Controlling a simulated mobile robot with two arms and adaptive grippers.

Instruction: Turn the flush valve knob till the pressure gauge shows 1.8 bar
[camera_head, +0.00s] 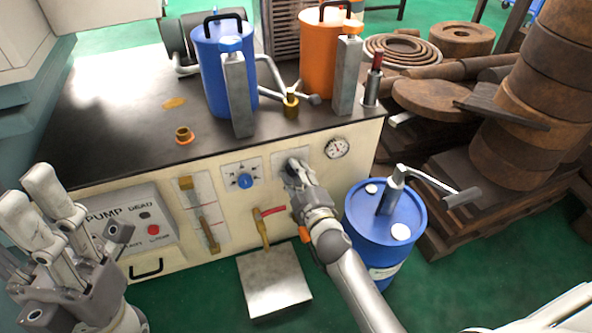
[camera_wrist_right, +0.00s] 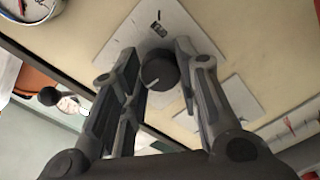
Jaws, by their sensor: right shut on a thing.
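The flush valve knob (camera_wrist_right: 158,72) is dark and round with a pale pointer line, on a light plate (camera_wrist_right: 165,35) on the bench's front panel. My right gripper (camera_wrist_right: 155,70) is shut on it, one finger on each side. In the head view my right gripper (camera_head: 293,168) reaches the panel and hides most of the knob. The pressure gauge (camera_head: 337,148) is a round white dial with a dark rim, right of the knob; its reading is too small to tell. Part of it shows in the wrist view (camera_wrist_right: 30,10). My left gripper (camera_head: 32,198) is open and empty at lower left.
A blue selector knob (camera_head: 245,181), a red-handled valve (camera_head: 268,212) and a pump box (camera_head: 130,222) are on the same panel. A blue drum (camera_head: 383,240) stands close to my right arm. A metal plate (camera_head: 273,280) lies below. Blue and orange canisters (camera_head: 222,70) stand on the bench.

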